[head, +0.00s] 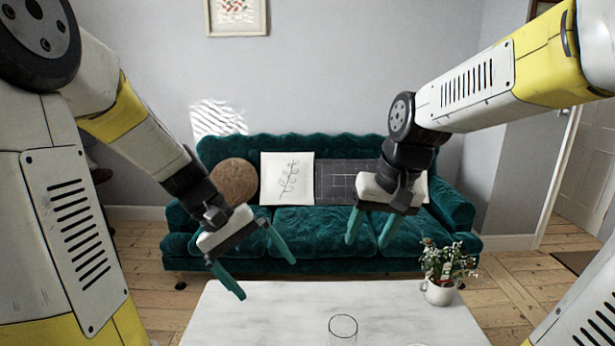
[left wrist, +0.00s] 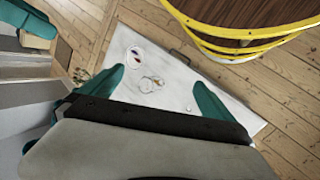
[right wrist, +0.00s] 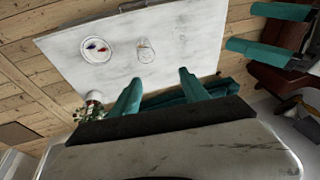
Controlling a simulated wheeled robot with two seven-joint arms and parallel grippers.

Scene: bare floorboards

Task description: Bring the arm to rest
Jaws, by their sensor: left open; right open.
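My left gripper (head: 266,279) hangs above the left part of the white table, jaws apart with nothing between its green fingers. It also shows in the left wrist view (left wrist: 159,77), with the table beyond its fingers. My right gripper (head: 368,243) is higher and to the right, in front of the sofa in the head view, open and empty, fingers pointing down. It also shows in the right wrist view (right wrist: 161,76). Both grippers are apart from each other and touch nothing that I can see.
The white table (head: 240,315) carries a clear glass (head: 343,328), a plate (right wrist: 97,50) with small red and blue items, and a potted plant (head: 440,290) at its right corner. A green sofa (head: 310,228) with cushions stands behind. Floorboards (head: 520,290) are free to the right.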

